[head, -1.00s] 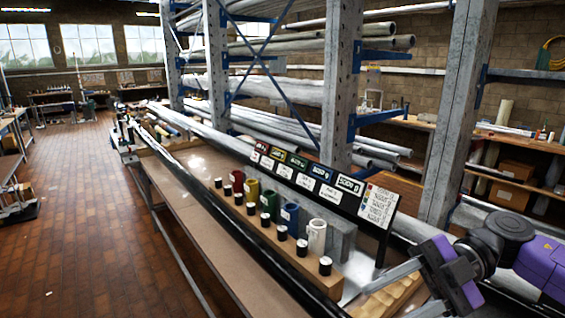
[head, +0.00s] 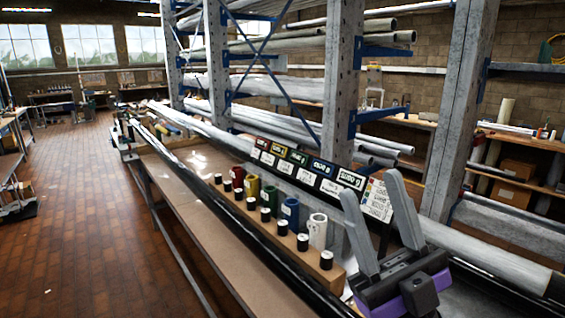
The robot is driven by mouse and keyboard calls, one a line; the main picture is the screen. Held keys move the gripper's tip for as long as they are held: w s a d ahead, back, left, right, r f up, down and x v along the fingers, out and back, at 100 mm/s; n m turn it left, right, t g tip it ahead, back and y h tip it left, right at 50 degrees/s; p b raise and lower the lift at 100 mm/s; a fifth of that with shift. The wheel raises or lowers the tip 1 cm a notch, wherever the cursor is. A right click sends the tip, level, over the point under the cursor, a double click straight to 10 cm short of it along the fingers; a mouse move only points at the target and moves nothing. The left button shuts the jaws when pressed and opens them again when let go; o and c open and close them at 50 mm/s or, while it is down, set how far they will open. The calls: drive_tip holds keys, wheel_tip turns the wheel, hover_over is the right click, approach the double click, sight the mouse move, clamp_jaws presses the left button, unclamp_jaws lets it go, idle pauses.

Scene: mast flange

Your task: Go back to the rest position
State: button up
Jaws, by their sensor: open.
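My gripper (head: 372,222) is at the lower right of the head view. Its two grey fingers point up and are spread apart, with nothing between them. The dark palm and purple wrist show below the fingers. The gripper stands in front of the right end of the sign board (head: 323,184) and the bench, hiding part of both. The rest of my arm is out of the picture.
Coloured cylinders, including a white one (head: 317,231) and a blue one (head: 290,212), stand on the long bench (head: 195,212) behind a row of small black-and-white pieces (head: 265,214). Rack posts (head: 342,80) and pipes rise behind. The brick floor (head: 85,215) at left is clear.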

drive_tip(key=s+d+f+m+t+h+b, duration=0.2)
drive_tip(key=s+d+f+m+h, duration=0.2)
drive_tip(key=f+m+h, duration=0.9)
drive_tip(key=s+d+f+m+t+h+b, duration=0.1)
drive_tip(key=s+d+f+m+t+h, duration=0.25)
drive_tip(key=f+m+h, duration=0.9)
drive_tip(key=s+d+f+n+g+b, duration=0.1)
drive_tip(key=s+f+n+g, duration=0.2)
drive_tip(key=s+f, duration=0.5)
drive_tip(key=s+d+f+n+g+b, duration=0.1)
drive_tip(key=s+f+n+g, duration=0.3)
drive_tip(key=s, duration=1.1)
wheel_tip(320, 180, down, 5)
drive_tip(key=shift+r+g+y+b, duration=0.1)
drive_tip(key=shift+g+y+b, duration=0.25)
drive_tip(key=shift+g+b, duration=0.6)
